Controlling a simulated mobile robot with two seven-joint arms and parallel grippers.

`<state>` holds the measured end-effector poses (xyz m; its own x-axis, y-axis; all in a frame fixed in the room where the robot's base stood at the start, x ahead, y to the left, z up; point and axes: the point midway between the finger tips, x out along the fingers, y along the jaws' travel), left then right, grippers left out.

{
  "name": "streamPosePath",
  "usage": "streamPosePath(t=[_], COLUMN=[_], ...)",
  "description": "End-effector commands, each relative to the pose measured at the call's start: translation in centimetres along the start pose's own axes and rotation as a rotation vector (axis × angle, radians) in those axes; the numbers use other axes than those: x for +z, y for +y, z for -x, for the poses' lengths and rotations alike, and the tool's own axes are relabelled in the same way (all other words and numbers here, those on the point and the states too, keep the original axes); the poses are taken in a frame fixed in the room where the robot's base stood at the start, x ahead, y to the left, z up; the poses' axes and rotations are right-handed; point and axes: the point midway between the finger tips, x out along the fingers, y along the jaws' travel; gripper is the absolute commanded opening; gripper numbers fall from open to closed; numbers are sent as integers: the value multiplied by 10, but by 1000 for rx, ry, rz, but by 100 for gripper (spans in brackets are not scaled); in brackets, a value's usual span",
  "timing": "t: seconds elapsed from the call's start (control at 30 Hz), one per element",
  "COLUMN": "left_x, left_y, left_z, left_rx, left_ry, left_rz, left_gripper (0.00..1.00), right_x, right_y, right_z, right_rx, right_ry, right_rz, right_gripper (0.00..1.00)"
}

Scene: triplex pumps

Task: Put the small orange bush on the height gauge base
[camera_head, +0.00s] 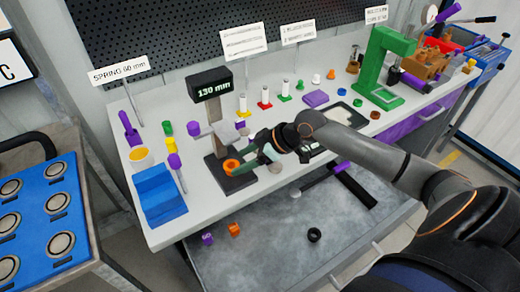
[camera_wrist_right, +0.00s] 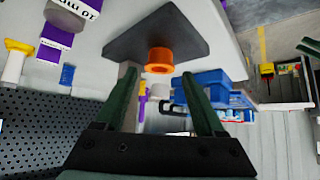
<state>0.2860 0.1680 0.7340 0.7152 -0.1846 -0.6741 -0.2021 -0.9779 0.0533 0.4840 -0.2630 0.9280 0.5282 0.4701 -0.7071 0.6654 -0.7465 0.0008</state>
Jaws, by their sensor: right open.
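The small orange bush (camera_head: 231,165) sits on the dark flat base (camera_head: 240,183) of the height gauge, whose display (camera_head: 210,85) reads 130 mm. In the right wrist view the orange bush (camera_wrist_right: 159,62) rests on the dark grey base (camera_wrist_right: 125,42), near its edge. My right gripper (camera_head: 250,160) is beside the bush in the head view. In the wrist view its two green fingers (camera_wrist_right: 163,85) are spread, with the bush just beyond the tips and nothing held between them. My left gripper is not in view.
Several coloured parts and a green press (camera_head: 382,65) are further along the bench. Below, a grey drawer (camera_head: 275,262) holds a purple part (camera_head: 207,239), an orange part (camera_head: 234,230) and a black ring (camera_head: 314,235).

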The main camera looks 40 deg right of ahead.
Motion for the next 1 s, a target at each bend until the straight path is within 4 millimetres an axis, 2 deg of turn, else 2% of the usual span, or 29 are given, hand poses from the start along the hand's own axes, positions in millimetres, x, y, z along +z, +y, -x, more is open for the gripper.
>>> streamPosePath(t=[0.03,0.2,0.4,0.6,1.0], left_x=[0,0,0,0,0], left_y=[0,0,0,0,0], left_z=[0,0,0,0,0], left_rx=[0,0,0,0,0], left_ry=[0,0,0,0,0], left_rz=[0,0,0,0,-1], left_gripper=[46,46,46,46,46], right_x=[2,2,2,0,0], right_y=[2,1,1,0,0], right_z=[12,47,73,84,85], right_rx=[4,3,1,1,-1], right_ry=[-5,-5,-3,0,1], right_rz=[2,0,-3,0,-1], right_gripper=[71,71,71,71,71])
